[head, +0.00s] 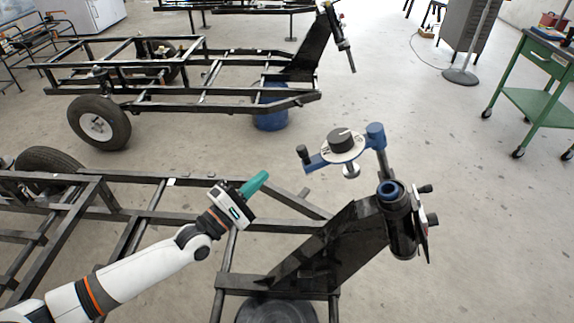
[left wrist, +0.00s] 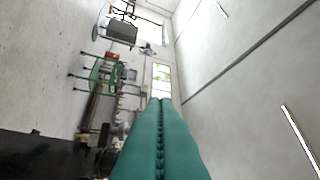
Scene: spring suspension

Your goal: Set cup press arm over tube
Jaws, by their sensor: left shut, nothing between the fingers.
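The blue press arm (head: 318,163) stands on a post (head: 381,160) beside the tube. It is swung out to the left, with a black knob on a white dial (head: 341,143) and a dark handle (head: 303,153) at its free end. A small silver cup (head: 351,171) hangs under it, left of the tube. The black tube (head: 402,225) has a blue ring (head: 393,193) at its top, which is uncovered. My left gripper (head: 262,178) is shut and empty, left of the handle and apart from it. Its teal fingers (left wrist: 160,140) meet in the left wrist view. My right gripper is not in view.
The tube sits at the end of a black frame (head: 335,245) with bars below my left arm. A second wheeled frame (head: 200,85) stands behind, with a blue drum (head: 272,115). A green cart (head: 540,100) stands at right. The floor between is clear.

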